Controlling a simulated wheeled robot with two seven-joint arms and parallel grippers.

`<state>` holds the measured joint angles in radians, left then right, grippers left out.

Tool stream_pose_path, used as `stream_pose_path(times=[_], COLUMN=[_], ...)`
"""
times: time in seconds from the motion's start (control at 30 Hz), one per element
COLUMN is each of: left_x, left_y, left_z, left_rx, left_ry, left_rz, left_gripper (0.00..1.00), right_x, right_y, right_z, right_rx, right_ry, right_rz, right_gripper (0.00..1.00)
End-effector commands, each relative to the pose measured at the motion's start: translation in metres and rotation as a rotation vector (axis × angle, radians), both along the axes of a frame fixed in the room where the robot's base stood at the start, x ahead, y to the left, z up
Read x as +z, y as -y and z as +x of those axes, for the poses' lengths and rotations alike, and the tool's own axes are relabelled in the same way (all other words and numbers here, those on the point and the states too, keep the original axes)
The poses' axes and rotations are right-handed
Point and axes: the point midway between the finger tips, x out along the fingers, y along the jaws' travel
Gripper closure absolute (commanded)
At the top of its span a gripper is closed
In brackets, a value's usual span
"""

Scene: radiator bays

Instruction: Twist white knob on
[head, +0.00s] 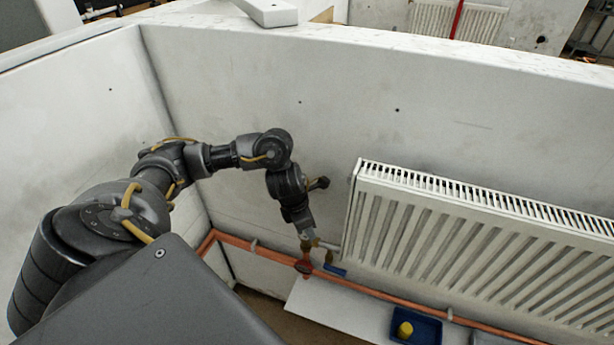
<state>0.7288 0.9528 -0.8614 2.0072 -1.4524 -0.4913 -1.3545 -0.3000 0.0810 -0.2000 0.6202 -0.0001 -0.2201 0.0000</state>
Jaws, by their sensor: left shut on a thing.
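My left gripper (306,236) reaches down to the lower left corner of the white radiator (400,225). It points down at the brass valve (318,244) beside the radiator and is shut on a small pale thing there, which I take as the white knob. The knob is mostly hidden by the jaws and too small to make out. I cannot tell whether it is seated on the valve or how far it is turned. My right gripper is out of view.
A red handle (303,267) and a blue handle (335,270) sit just below the valve. A copper pipe (385,296) runs along the wall. A blue tray (428,330) with a yellow thing (405,329) rests on a white board (340,312). Bay walls stand left and behind.

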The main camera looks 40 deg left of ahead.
Motion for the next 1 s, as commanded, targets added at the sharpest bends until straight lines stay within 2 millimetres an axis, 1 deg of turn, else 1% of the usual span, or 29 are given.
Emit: stream_pose_path(times=[0.03, 0.17, 0.3, 0.4, 0.5, 0.6, 0.77, 0.8, 0.9, 1.0], left_x=[-0.009, -0.009, -0.007, -0.005, -0.003, -0.003, -0.002, -0.002, -0.002, -0.001], left_y=[-0.001, -0.002, -0.001, 0.0, 0.001, 0.001, 0.002, 0.002, 0.002, 0.002], left_z=[-0.002, -0.002, -0.002, -0.002, -0.003, -0.004, -0.003, -0.003, -0.003, -0.003], left_rx=[-0.04, -0.203, -0.429, -0.584, -0.683, -0.723, -0.726, -0.726, -0.725, -0.724], left_ry=[-0.007, -0.006, -0.006, -0.007, -0.007, -0.007, -0.006, -0.006, -0.005, -0.004], left_rz=[0.004, 0.006, 0.006, 0.005, 0.005, 0.003, 0.003, 0.003, 0.003, 0.003], left_gripper=[0.85, 0.86, 0.85, 0.85, 0.85, 0.85, 0.85, 0.59, 0.46, 0.35], right_x=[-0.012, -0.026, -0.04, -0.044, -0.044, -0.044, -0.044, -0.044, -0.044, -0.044], right_y=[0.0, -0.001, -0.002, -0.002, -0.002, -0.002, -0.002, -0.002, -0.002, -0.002], right_z=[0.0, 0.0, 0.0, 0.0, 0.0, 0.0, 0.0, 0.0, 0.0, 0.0], right_rx=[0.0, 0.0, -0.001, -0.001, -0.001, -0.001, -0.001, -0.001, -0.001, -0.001], right_ry=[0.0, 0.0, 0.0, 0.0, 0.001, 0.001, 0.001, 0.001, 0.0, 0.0], right_rz=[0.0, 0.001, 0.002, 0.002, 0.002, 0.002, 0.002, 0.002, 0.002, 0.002], right_gripper=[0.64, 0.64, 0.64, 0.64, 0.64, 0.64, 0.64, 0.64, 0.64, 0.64])
